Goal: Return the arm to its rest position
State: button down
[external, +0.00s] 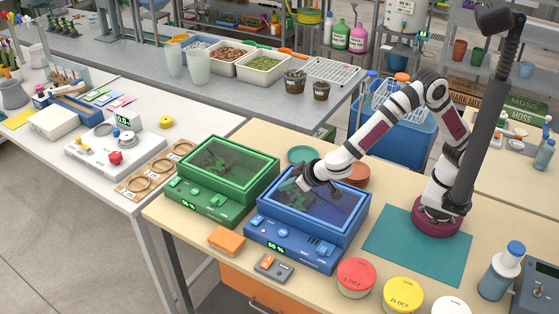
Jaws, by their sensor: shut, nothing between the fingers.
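My arm stands on its dark red base on a teal mat (385,249) at the right of the wooden table. It reaches left, and my gripper (300,184) is over the blue box (312,236) with a dark clear lid, near the lid's far left part. The fingers are small here; they are shut and hold nothing that I can see. I cannot tell whether they touch the lid.
A green lidded box (222,187) stands left of the blue box. An orange block (227,240), a grey device (273,267) and round tubs with red (356,275) and yellow (403,290) lids stand in front.

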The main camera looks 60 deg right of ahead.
jog(key=s+d+r+m+g+h, duration=0.1)
jog(key=s+d+r+g, duration=0.15)
jog(key=d, duration=0.55)
jog(key=s+d+r+m+g, duration=0.1)
jog(key=s+d+m, duration=0.15)
jog(key=d, duration=0.45)
jog(key=s+d+r+m+g+h, duration=0.1)
jog(key=s+d+r+g, duration=0.15)
jog(key=d, duration=0.55)
jog(key=s+d+g+y, duration=0.1)
jog(key=s+y, duration=0.1)
jog(key=s, duration=0.8)
jog(key=s+d+f+m+g+y, duration=0.1)
jog(key=s+d+g+y, duration=0.1)
jog(key=s, duration=0.8)
jog(key=shift+d+f+y, duration=0.2)
jog(key=shift+d+y, duration=0.05)
jog(key=shift+y, duration=0.55)
jog(key=shift+m, duration=0.25)
